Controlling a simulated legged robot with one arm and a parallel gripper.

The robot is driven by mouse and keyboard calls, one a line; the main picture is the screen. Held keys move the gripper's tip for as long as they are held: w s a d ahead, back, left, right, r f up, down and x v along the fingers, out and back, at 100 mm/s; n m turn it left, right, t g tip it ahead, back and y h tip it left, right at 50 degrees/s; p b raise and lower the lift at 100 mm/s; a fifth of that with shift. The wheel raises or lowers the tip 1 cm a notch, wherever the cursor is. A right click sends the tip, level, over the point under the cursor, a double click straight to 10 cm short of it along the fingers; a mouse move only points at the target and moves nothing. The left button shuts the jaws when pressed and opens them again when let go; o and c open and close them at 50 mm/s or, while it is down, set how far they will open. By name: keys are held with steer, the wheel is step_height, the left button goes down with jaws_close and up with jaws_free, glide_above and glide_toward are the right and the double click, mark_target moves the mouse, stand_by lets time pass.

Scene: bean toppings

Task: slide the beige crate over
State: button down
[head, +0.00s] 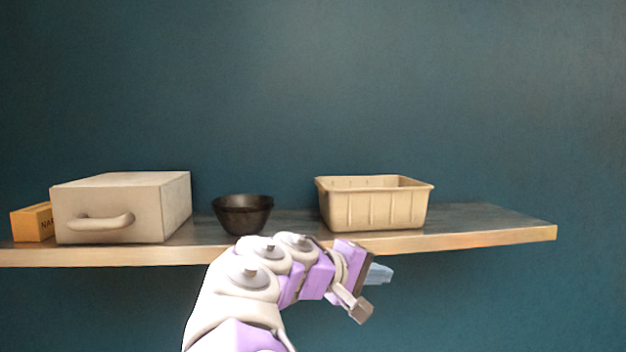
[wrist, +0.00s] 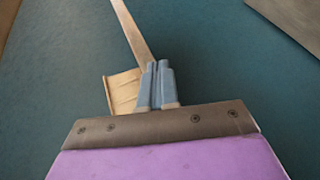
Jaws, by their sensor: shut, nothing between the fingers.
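The beige crate (head: 375,209) is an open, ribbed bin standing upright on the shelf, right of the middle in the head view. In the wrist view a beige ribbed piece that looks like the crate (wrist: 122,92) shows left of my fingertips, partly hidden by them. My gripper (head: 372,292) is below and in front of the shelf's front edge, under the crate's place, and apart from it. In the wrist view the blue fingers of my gripper (wrist: 158,68) are together with nothing between them.
The shelf (head: 490,228) has a light wooden front edge and a free stretch right of the crate. A black bowl (head: 242,216) stands left of the crate. Farther left are a grey box with a handle (head: 150,205) and an orange box (head: 32,222).

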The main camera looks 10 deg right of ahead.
steer(key=w+a+r+n+t+p, duration=0.2)
steer(key=w+a+r, duration=0.1)
steer(key=a, duration=0.4)
steer(key=w+a+r+n+t+p, duration=0.2)
steer(key=w+a+r+p, duration=0.15)
steer(key=a, duration=0.35)
steer(key=w+a+r+n+t+p, duration=0.1)
steer(key=w+a+r+t+p, duration=0.1)
steer(key=w+a+r, duration=0.3)
steer(key=p, duration=0.2)
glide_toward(329, 199)
steer(key=w, duration=0.2)
steer(key=w+d, duration=0.1)
steer(key=w, duration=0.1)
steer(key=shift+w, duration=0.3)
steer(key=shift+s+d+r, duration=0.1)
steer(key=shift+s+d, duration=0.1)
steer(key=shift+d, duration=0.45)
steer(key=shift+w+d, duration=0.15)
steer(key=shift+d, duration=0.95)
steer(key=d+b, duration=0.6)
steer(key=d, duration=2.3)
